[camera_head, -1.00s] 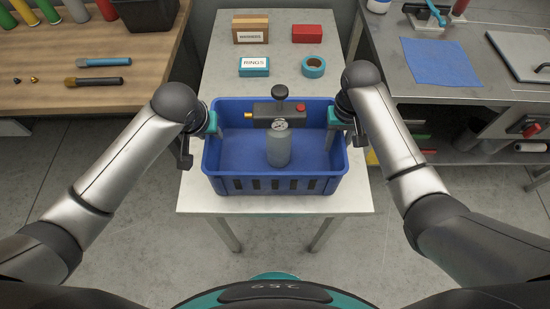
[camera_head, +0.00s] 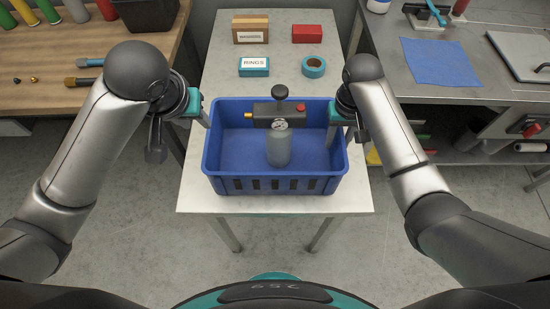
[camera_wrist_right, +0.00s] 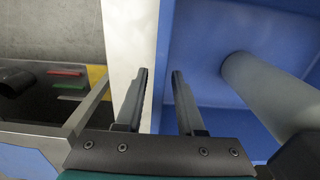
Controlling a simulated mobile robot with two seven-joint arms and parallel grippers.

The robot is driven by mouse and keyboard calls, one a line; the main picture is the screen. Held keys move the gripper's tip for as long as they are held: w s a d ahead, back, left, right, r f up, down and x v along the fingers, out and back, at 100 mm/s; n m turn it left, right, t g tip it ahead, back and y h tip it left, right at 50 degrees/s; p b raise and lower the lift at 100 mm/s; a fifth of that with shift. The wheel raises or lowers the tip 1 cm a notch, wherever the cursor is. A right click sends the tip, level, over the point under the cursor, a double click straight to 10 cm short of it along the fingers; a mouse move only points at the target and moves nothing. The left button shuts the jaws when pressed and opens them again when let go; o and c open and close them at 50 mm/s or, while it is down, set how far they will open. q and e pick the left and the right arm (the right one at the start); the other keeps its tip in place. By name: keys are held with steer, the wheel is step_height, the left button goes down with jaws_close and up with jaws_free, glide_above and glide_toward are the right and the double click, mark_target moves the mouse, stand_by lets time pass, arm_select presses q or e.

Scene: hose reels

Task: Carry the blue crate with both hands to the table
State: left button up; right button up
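The blue crate (camera_head: 275,187) stands upright on the pale table (camera_head: 205,202), near its front edge. In it are a grey bottle (camera_head: 279,150) with a gauge and a dark block (camera_head: 278,115) with a black knob, a red button and a brass fitting. My left gripper (camera_head: 203,113) is up at the outside of the crate's left rim and looks clear of it; its fingers are seen edge-on. My right gripper (camera_head: 335,128) is at the right rim. In the right wrist view its two fingers (camera_wrist_right: 160,100) stand apart, one on each side of the crate wall, not pressed on it.
Behind the crate on the table are a brown box (camera_head: 250,29), a red box (camera_head: 307,33), a teal rings box (camera_head: 254,66) and a teal tape roll (camera_head: 313,66). A wooden bench (camera_head: 60,60) stands left and a grey bench (camera_head: 400,75) right.

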step_height(320, 180, up, 9)
steer(key=shift+w+d+r, duration=0.1)
steer(key=shift+r, duration=0.7)
